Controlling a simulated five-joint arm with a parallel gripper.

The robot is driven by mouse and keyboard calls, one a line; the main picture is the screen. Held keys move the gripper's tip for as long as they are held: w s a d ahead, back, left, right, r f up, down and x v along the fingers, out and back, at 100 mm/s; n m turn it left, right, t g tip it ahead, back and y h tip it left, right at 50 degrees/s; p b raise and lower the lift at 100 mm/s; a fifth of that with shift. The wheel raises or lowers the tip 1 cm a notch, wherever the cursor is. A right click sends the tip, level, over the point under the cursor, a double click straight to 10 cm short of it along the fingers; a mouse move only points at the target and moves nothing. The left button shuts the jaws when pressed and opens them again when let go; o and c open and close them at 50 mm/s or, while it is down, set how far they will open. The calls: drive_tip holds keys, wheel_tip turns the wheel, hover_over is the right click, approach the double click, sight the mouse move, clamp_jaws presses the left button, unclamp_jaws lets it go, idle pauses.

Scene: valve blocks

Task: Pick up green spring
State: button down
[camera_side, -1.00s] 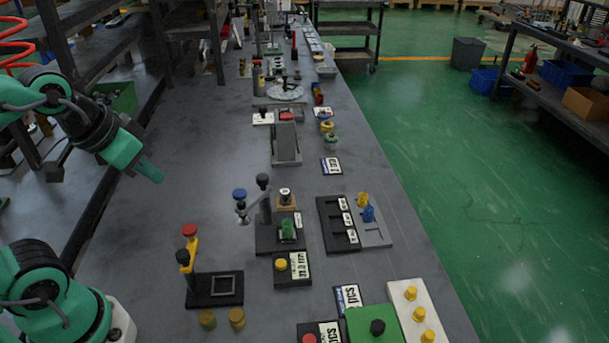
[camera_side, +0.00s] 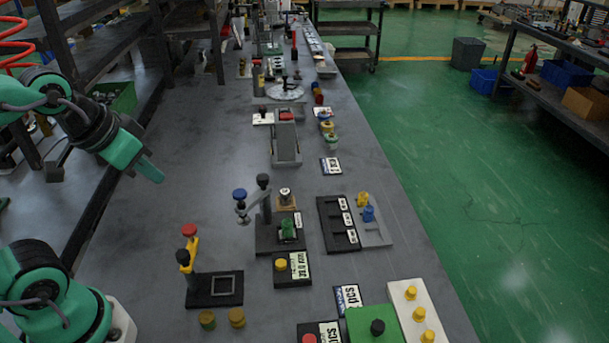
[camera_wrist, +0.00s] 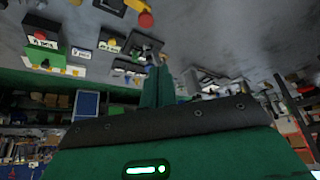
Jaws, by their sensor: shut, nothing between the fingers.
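A small green part (camera_side: 288,229), which looks like the green spring, sits on a black fixture (camera_side: 270,246) near the middle of the table in the side view. A press post with a dark knob (camera_side: 263,181) and a blue knob (camera_side: 239,194) stand beside it. My gripper (camera_side: 151,172) is at the left, over the table's left side, well apart from the green part. Its green fingers (camera_wrist: 163,84) are together and empty in the wrist view. I cannot make out the green spring in the wrist view.
A black stand with a red knob (camera_side: 190,230) is in the left front. A black slotted tray (camera_side: 327,212) and a grey holder with yellow and blue parts (camera_side: 380,236) stand to the right. A green block (camera_side: 362,328) is in front. The table between my gripper and the fixture is clear.

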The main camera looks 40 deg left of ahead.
drive_tip(key=c, duration=1.1)
unclamp_jaws()
